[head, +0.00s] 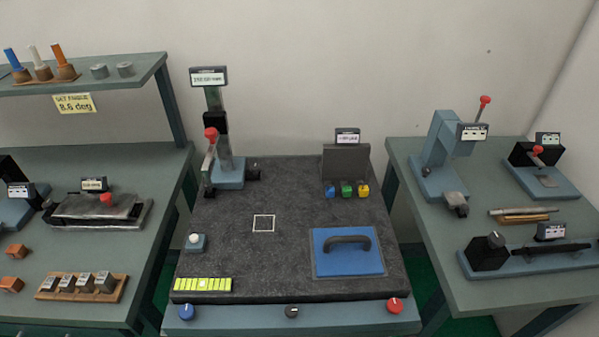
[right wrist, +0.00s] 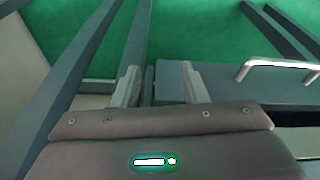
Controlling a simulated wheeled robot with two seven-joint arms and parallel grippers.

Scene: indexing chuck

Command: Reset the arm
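Neither of my grippers shows in the head view. In the right wrist view my right gripper (right wrist: 160,82) points past a grey table frame toward the green floor. Its two pale fingers stand apart with nothing between them, so it is open and empty. My left gripper is in no view. No task object beyond the arms is named.
A left bench (head: 140,165) and a right bench (head: 425,235) carry fixtures. A drawer handle (right wrist: 280,65) shows in the wrist view.

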